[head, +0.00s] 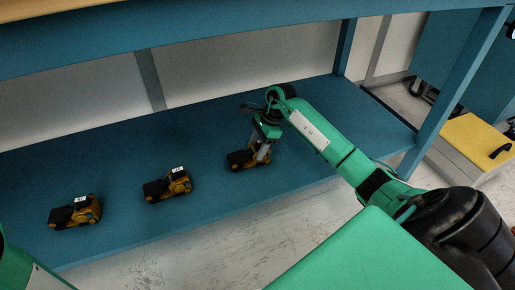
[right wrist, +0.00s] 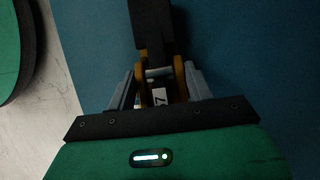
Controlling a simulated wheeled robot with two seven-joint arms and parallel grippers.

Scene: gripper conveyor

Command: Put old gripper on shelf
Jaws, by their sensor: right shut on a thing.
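Three black and yellow gripper units lie in a row on the blue lower shelf (head: 110,175). The left one (head: 75,212) and the middle one (head: 168,186) lie free in the head view, each with a small white label on top. My right gripper (head: 262,155) is shut on the rightmost unit (head: 238,159), which is at the shelf surface. In the right wrist view this held unit (right wrist: 157,72) sits between the two grey fingers, its white label partly showing. My left gripper is out of view.
The blue upper shelf edge (head: 200,38) runs above my right arm. A blue post (head: 455,90) stands at the right end. A yellow-topped box (head: 474,142) is on the floor beyond it. The shelf between the units is clear.

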